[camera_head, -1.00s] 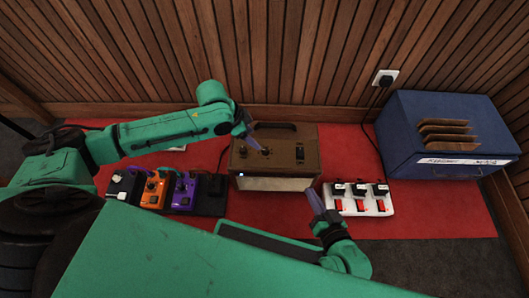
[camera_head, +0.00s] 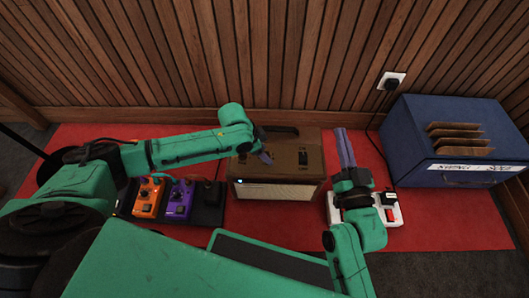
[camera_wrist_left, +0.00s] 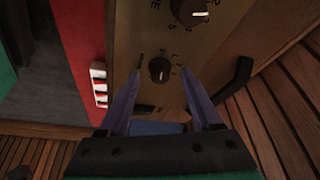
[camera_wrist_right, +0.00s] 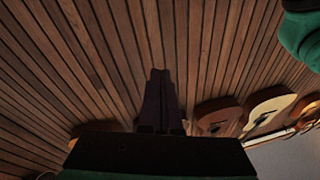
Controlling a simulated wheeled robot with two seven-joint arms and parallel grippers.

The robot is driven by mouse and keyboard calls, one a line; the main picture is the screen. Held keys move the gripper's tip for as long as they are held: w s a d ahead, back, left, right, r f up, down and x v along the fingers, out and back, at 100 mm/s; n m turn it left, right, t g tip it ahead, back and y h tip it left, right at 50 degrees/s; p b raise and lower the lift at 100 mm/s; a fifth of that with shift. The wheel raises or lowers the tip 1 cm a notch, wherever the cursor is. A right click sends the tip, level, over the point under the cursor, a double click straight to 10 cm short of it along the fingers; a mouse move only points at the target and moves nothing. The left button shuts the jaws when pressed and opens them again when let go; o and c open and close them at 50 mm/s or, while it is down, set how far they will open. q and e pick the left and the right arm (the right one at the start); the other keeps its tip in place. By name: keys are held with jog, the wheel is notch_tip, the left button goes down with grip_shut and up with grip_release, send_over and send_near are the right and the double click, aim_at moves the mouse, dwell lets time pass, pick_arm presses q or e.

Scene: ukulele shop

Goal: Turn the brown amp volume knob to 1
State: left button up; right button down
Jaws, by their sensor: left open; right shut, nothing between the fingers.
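The brown amp (camera_head: 313,165) stands on the red mat, with dark controls on its top panel. In the left wrist view, the amp panel (camera_wrist_left: 140,35) carries a smaller dark knob (camera_wrist_left: 159,70) and a larger knob (camera_wrist_left: 190,12), both with white pointer marks. Letters ending in "ME" show beside the larger knob; the rest is cut off. My left gripper (camera_head: 266,157) is over the amp top, open. In its wrist view, its fingertips (camera_wrist_left: 160,73) lie either side of the smaller knob; contact is unclear. My right gripper (camera_head: 341,131) is shut and empty, right of the amp.
Pedals, orange (camera_head: 148,199) and purple (camera_head: 180,199), sit left of the amp. A white switch unit (camera_head: 393,212) lies partly under my right arm. A blue box (camera_head: 420,150) stands right. A slatted wooden wall (camera_head: 300,50) is behind. Guitar-like shapes (camera_wrist_right: 268,105) show in the right wrist view.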

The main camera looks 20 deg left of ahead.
pick_arm(q)
grip_shut()
pick_arm(e)
jog(key=shift+r, duration=0.35)
